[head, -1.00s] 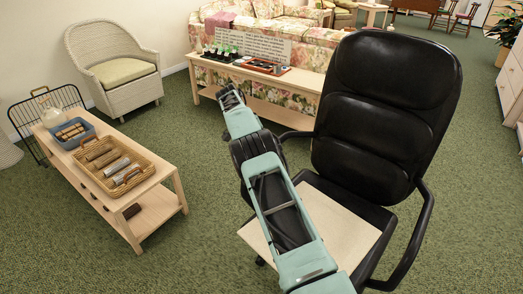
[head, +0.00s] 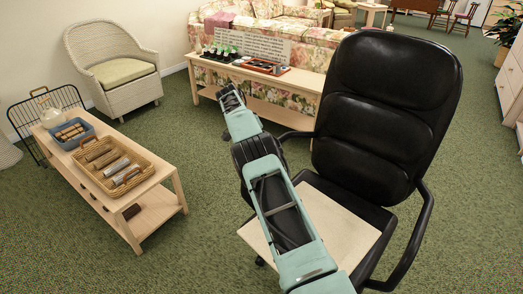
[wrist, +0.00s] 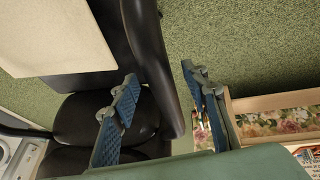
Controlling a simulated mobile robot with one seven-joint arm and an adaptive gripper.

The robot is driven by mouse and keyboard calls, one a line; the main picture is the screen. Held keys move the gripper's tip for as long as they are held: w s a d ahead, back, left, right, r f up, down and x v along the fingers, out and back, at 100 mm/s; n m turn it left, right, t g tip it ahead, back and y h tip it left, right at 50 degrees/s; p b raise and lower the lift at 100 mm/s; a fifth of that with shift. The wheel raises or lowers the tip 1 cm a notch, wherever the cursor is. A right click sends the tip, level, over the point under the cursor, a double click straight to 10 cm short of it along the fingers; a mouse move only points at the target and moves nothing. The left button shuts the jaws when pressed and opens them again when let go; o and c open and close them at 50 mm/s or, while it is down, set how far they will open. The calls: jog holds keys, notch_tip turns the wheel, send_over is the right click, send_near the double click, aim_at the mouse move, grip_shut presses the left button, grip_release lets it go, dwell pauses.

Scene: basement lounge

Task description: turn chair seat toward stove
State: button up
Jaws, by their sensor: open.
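The chair (head: 390,110) is a black padded office chair with a beige seat cushion (head: 335,222). It stands at the right of the head view, its back at the upper right and its seat facing the lower left. My arm crosses in front of the seat. My gripper (head: 231,97) is at the far end of the arm, beyond the chair's left armrest (head: 296,134). In the wrist view the two blue fingers of my gripper (wrist: 159,75) are apart. The black armrest (wrist: 163,80) shows in the gap between them; I cannot tell whether they touch it. I see no stove.
A low wooden table (head: 152,182) with a wicker tray (head: 137,183) and blue bin (head: 88,141) stands left. A wicker armchair (head: 110,60) is behind it. A long bench (head: 255,77) stands before the floral sofa (head: 300,97). Green carpet between is clear.

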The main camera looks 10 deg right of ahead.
jog(key=v, duration=1.2)
